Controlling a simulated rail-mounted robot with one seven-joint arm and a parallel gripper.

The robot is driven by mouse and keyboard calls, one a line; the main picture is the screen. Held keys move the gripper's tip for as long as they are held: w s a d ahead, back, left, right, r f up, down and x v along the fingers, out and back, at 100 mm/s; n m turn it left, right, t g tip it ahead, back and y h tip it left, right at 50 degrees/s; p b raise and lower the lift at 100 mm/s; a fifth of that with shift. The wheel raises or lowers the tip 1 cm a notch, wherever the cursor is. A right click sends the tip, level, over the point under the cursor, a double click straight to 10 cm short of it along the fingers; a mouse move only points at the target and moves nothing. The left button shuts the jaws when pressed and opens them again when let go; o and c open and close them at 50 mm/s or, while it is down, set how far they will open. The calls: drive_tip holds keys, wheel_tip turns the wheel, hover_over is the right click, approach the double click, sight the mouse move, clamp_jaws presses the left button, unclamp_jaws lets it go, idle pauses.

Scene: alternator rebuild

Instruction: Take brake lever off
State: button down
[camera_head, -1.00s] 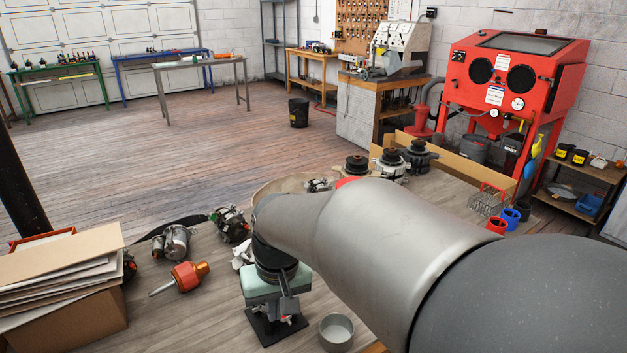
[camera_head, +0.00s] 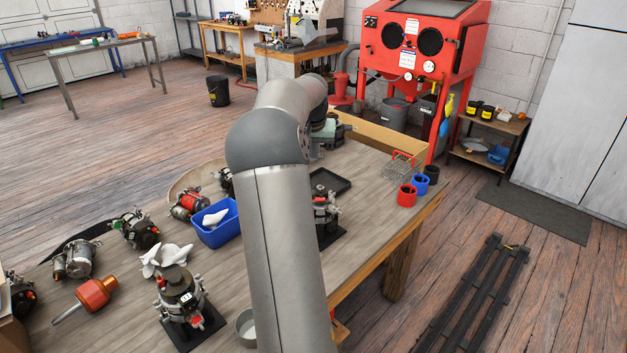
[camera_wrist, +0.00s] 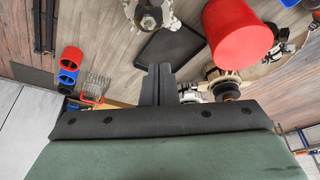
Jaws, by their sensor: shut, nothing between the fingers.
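I cannot make out a brake lever for certain in either view. One alternator assembly on a black stand (camera_head: 182,300) stands upright at the front of the bench. A second assembly (camera_head: 325,208) on a black base is partly hidden behind my arm, and its metal top probably shows in the wrist view (camera_wrist: 148,15). My gripper (camera_wrist: 158,70) is shut and empty, its two black fingers together. In the head view its pale green body shows only in part, over the back of the bench, and the fingertips are hidden.
A black tray (camera_head: 330,182) lies near the second assembly. A blue bin (camera_head: 218,232) is left of my arm. Red (camera_head: 407,195), blue (camera_head: 421,184) and black cups stand at the right edge by a wire basket (camera_head: 400,165). A red cylinder (camera_wrist: 235,30) is close in the wrist view.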

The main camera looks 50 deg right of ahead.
drive_tip(key=shift+a, duration=0.1)
drive_tip(key=p+x, duration=0.2)
drive_tip(key=x, duration=0.7)
drive_tip(key=shift+w+f, duration=0.1)
drive_tip(key=shift+f, duration=0.1)
drive_tip(key=shift+a+f+p, duration=0.1)
drive_tip(key=shift+f+p, duration=0.15)
drive_tip(key=shift+p, duration=0.1)
drive_tip(key=shift+s+a+f+p, duration=0.15)
drive_tip(key=shift+s+a, duration=0.2)
drive_tip(key=shift+a, duration=0.2)
drive_tip(key=shift+s+a+p, duration=0.15)
drive_tip(key=shift+s+a, duration=0.2)
drive_tip(key=shift+a, duration=0.15)
drive_tip(key=shift+s+a+f, duration=0.25)
drive_tip(key=shift+s+a, duration=0.05)
drive_tip(key=shift+a, duration=0.05)
